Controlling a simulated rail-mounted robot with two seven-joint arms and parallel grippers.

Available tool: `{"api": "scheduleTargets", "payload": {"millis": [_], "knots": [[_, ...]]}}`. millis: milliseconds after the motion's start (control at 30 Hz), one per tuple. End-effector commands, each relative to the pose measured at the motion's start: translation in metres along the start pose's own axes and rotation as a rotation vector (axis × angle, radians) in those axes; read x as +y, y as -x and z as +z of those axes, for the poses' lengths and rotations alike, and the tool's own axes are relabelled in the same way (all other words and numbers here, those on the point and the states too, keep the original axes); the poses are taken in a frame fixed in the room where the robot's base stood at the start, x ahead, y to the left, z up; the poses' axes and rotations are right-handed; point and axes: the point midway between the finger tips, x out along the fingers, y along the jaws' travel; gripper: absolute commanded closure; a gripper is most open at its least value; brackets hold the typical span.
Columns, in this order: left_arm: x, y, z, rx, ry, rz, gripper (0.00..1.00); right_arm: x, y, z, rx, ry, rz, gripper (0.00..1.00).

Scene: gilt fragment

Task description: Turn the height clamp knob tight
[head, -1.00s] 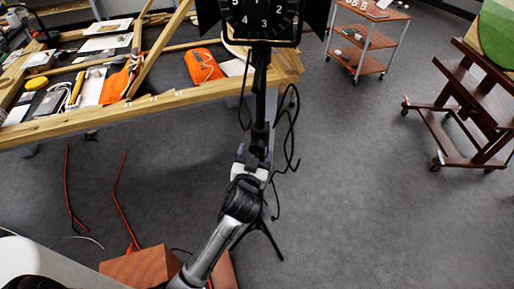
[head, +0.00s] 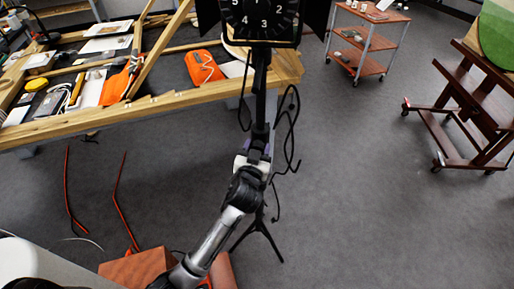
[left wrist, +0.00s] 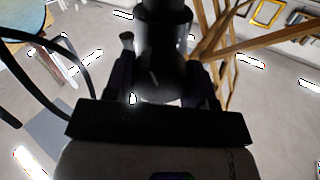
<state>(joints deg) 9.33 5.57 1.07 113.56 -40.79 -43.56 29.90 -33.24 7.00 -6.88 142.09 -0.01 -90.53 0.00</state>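A black lamp stand (head: 260,100) rises upright in the middle of the head view, with a dial-faced lamp head (head: 262,20) on top. My left gripper (head: 257,148) is at the stand's post, below the lamp head. The left wrist view shows its two dark fingers (left wrist: 165,82) apart, on either side of a dark rounded part of the stand (left wrist: 160,55). A small dark stub (left wrist: 127,41) sticks out left of that part. I cannot clearly pick out the height clamp knob, nor tell whether the fingers press on anything. My right gripper is not in view.
Black cables (head: 289,125) hang loosely beside the post. A wooden-edged worktable (head: 150,100) with tools and an orange pouch (head: 204,67) stands at left. A shelf trolley (head: 366,40) and a wooden easel (head: 470,110) stand at right. The grey floor between is clear.

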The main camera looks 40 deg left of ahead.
Motion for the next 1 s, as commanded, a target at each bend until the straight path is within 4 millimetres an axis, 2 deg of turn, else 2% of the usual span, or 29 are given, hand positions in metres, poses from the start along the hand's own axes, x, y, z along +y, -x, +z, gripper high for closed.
{"api": "scheduleTargets", "payload": {"millis": [33, 200, 367, 567, 1000], "knots": [[0.0, 0.0, 0.0, 0.0, 0.0, 0.0, 0.58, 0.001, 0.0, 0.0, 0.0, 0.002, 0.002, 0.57], [0.0, 0.0, 0.0, 0.0, 0.0, 0.0, 0.73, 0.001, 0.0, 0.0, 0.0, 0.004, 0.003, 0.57], [0.0, 0.0, -0.001, -0.001, -0.009, 0.0, 0.73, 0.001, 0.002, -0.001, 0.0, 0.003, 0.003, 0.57], [0.0, 0.0, -0.003, -0.004, -0.083, 0.001, 0.73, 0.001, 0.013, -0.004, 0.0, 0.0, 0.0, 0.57], [0.001, 0.0, -0.004, -0.013, -0.468, 0.003, 0.73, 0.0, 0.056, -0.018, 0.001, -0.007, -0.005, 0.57]]}}
